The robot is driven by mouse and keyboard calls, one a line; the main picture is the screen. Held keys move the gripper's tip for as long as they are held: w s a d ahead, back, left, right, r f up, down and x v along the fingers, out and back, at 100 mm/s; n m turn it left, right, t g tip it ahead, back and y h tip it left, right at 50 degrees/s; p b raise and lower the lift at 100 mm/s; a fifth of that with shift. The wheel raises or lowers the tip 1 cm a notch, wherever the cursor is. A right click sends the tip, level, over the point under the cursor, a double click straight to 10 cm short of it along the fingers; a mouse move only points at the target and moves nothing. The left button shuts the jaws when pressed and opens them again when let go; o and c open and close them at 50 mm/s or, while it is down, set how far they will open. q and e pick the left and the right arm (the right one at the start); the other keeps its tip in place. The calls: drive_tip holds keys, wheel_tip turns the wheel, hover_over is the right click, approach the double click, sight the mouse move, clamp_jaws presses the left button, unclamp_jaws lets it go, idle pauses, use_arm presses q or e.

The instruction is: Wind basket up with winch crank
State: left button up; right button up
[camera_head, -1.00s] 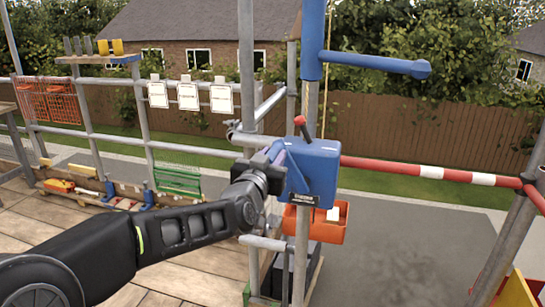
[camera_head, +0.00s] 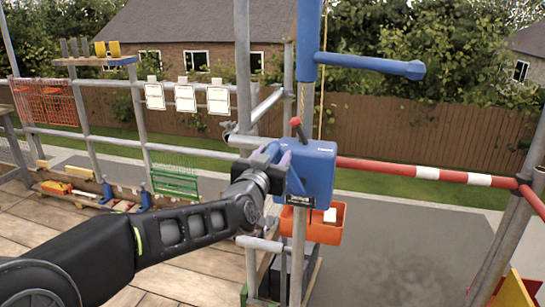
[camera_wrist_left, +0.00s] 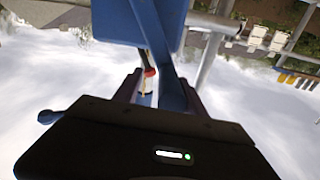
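The winch (camera_head: 318,172) is a blue box on a scaffold pole in the middle of the head view. Its blue crank arm (camera_wrist_left: 148,28) runs down between my fingers in the left wrist view. My left gripper (camera_head: 275,156) is at the crank, its two fingers on either side of the blue bar. In the wrist view the fingers (camera_wrist_left: 160,88) stand apart, with a gap on the left side. The crank's grip end is partly hidden by the gripper. An orange basket (camera_head: 327,229) is just below the winch. My right gripper is out of view.
A red-tipped lever (camera_head: 297,128) stands by the winch's top. A blue post with a side arm (camera_head: 370,64) rises above. A red-and-white rail (camera_head: 435,173) runs right. A green basket (camera_head: 175,182) and a red wire basket (camera_head: 45,103) are at left.

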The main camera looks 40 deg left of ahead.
use_arm(q)
drive_tip(key=v, duration=0.7)
drive_tip(key=shift+s+d+b, duration=0.15)
drive_tip(key=shift+s+b, duration=0.25)
drive_tip(key=shift+b, duration=0.05)
